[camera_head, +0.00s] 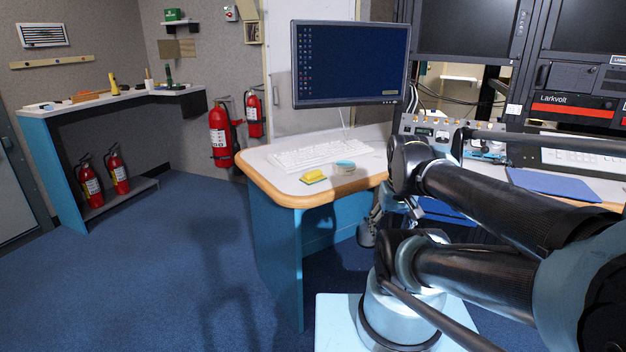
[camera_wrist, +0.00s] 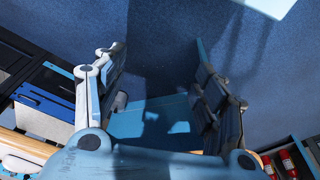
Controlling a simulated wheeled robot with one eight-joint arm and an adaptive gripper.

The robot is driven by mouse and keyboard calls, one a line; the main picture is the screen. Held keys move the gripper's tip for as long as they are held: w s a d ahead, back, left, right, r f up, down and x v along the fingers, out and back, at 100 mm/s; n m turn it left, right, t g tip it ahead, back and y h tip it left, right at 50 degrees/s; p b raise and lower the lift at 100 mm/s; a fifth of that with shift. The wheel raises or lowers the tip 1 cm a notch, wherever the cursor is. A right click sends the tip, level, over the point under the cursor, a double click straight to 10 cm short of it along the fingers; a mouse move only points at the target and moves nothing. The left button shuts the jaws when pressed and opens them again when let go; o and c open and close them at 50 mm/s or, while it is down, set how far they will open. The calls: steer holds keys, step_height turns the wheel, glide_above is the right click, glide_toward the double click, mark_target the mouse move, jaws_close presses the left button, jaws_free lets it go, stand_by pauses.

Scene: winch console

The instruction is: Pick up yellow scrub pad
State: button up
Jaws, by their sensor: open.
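The yellow scrub pad (camera_head: 312,176) lies flat on the light-topped desk (camera_head: 262,172), near its rounded wooden front edge, in the head view. I cannot make it out in the wrist view. My gripper (camera_head: 382,222) hangs in front of the desk, right of the pad and below the desktop, partly hidden by my arm. In the wrist view my gripper (camera_wrist: 172,88) has its two fingers spread wide, with nothing held between them.
A keyboard (camera_head: 308,156), a round blue-topped item (camera_head: 345,164) and a monitor (camera_head: 350,62) are on the desk near the pad. Blue carpet (camera_head: 165,255) left of the desk is clear.

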steer(key=w+a+r+n, duration=0.4)
steer(key=w+r+n, duration=0.3)
steer(key=w+r, duration=0.2)
step_height(320, 180, up, 10)
steer(key=n+g, duration=0.2)
steer(key=n, duration=1.6)
glide_above(313, 172)
steer(key=f, duration=1.7)
steer(key=shift+w, duration=0.2)
steer(key=shift+r, duration=0.1)
steer(key=c, duration=1.1)
